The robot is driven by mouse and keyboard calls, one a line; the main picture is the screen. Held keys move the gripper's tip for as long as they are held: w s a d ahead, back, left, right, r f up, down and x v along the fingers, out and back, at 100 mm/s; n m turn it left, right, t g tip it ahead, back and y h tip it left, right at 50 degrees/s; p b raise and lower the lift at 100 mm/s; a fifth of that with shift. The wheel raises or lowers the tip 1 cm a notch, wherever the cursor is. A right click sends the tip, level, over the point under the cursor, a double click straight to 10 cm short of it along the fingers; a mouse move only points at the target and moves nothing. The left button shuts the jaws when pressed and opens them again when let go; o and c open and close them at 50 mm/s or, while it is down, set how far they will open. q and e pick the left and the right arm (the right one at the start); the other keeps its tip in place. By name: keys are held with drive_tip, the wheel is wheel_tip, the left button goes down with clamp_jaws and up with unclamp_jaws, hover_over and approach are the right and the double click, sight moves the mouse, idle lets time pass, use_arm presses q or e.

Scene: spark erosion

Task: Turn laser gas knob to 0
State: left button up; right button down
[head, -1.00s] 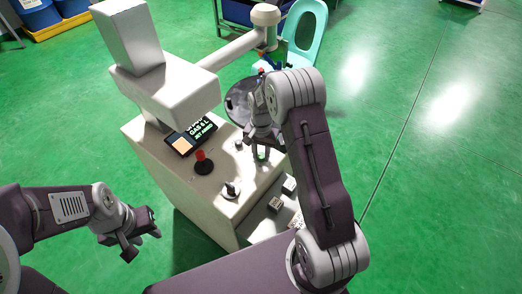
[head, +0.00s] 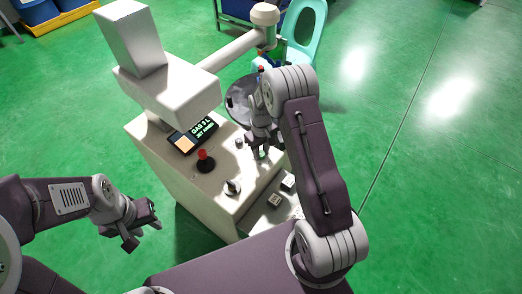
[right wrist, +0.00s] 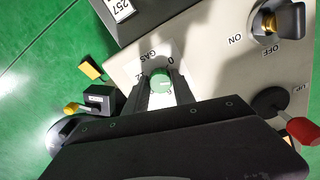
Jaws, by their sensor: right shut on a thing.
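The laser gas knob is a small round knob with a green top (right wrist: 160,82), on a white dial plate marked GAS (right wrist: 152,58) with a 0 near its upper right in the right wrist view. My right gripper (right wrist: 161,88) is shut on the knob, one finger on each side. In the head view the right gripper (head: 262,148) reaches down onto the cabinet top, where a bit of the green knob shows. The display (head: 192,135) appears to read GAS 3 L and JET ARMED. My left gripper (head: 143,225) is open and empty, left of the cabinet.
The pale cabinet (head: 185,195) carries a red-topped joystick (head: 205,157) and an ON/OFF switch (right wrist: 270,22). Black labelled blocks (head: 274,200) sit on a lower shelf. A turquoise chair (head: 305,30) stands behind. Green floor is clear on the right.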

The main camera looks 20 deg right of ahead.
sight(261, 153)
drive_tip(key=n+p, duration=0.1)
drive_tip(key=n, duration=0.4)
drive_tip(key=shift+w+r+n, duration=0.1)
drive_tip(key=shift+n, duration=0.2)
drive_tip(key=n, duration=0.5)
drive_tip(key=shift+p, duration=0.35)
drive_tip(key=shift+n, duration=0.3)
drive_tip(key=c, duration=1.1)
unclamp_jaws()
drive_tip(key=shift+o, duration=0.2)
wheel_tip(261, 153, up, 9)
